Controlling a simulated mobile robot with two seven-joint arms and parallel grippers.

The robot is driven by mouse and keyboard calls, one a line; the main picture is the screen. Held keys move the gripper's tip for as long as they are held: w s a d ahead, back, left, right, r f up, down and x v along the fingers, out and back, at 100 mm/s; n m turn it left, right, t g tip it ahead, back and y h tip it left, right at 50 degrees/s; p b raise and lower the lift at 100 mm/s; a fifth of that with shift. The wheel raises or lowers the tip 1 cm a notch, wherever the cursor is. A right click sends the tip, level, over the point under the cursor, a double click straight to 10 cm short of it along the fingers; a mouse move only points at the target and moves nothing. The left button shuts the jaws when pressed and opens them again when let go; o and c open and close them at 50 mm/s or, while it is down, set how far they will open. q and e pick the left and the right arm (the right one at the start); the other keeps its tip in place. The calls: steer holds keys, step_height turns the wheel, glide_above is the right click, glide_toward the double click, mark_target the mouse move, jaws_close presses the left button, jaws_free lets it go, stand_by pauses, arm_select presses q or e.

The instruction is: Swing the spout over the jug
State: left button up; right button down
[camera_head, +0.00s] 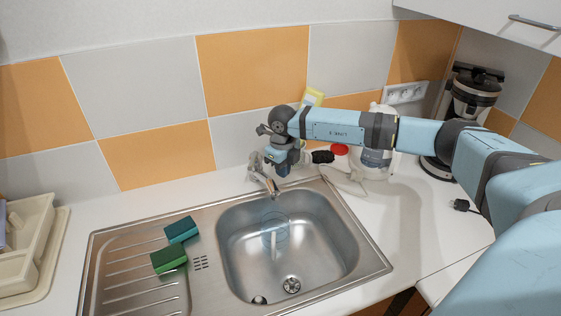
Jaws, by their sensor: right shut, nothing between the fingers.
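The metal tap spout (264,182) stands at the back edge of the sink, and its tip points forward over the back of the basin. A clear, faint jug (275,238) appears to stand in the basin, left of its middle. The spout tip shows just above the jug in the picture; I cannot tell if it is exactly over the opening. My right gripper (281,170) reaches in from the right and points down, shut and empty, close beside the tap. It hides part of the tap, and contact is unclear. My left gripper is not in view.
Green sponges (170,259) lie on the drainboard (120,270). A white bottle (377,160), a red lid (340,149) and a black brush head (322,157) are right of the tap. A coffee maker (470,95) stands back right. A cream tray (30,245) is at left.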

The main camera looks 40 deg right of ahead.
step_height(320, 180, up, 7)
steer(key=p, duration=0.3)
steer(key=shift+d+r+p, duration=0.15)
steer(key=shift+r+p, duration=0.05)
steer(key=shift+p, duration=0.15)
stand_by(0.4)
